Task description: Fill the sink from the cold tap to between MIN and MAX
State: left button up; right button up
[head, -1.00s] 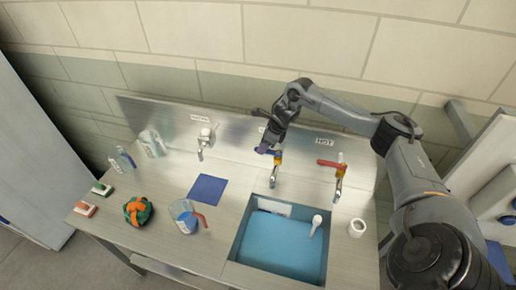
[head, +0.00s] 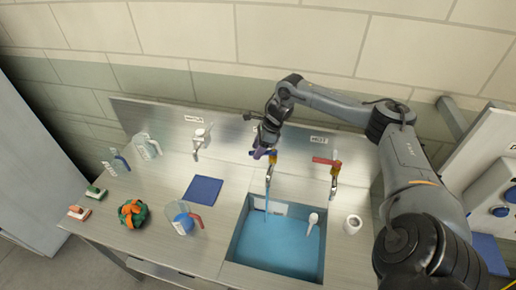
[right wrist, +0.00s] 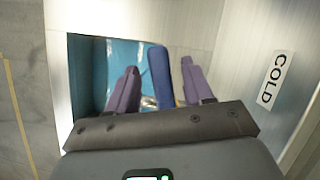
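The sink (head: 240,240) holds blue water (head: 285,243). The cold tap (head: 268,172) stands behind it, and a thin stream (head: 266,208) runs from its spout into the sink. My right gripper (head: 262,152) is at this tap's blue lever. In the right wrist view the blue lever (right wrist: 160,75) lies between the purple fingers of my right gripper (right wrist: 158,85), with gaps on both sides, so the gripper is open around it. A pale plate (head: 272,208) shows at the sink's back wall; MIN and MAX marks are not legible. My left gripper is out of view.
The red-levered HOT tap (head: 333,172) stands right of the cold tap. A white-headed utensil (head: 312,220) is in the sink and a white cup (head: 352,224) stands right of it. A blue cloth (head: 203,190), jug (head: 184,222) and orange-green bundle (head: 132,213) are left.

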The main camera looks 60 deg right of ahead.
aim_at(269, 153)
jog(key=shift+r, duration=0.1)
jog(key=b+v, duration=0.1)
jog(key=v, duration=0.9)
jog(key=shift+s+r, duration=0.2)
jog(key=shift+r, duration=0.05)
dwell(0.3)
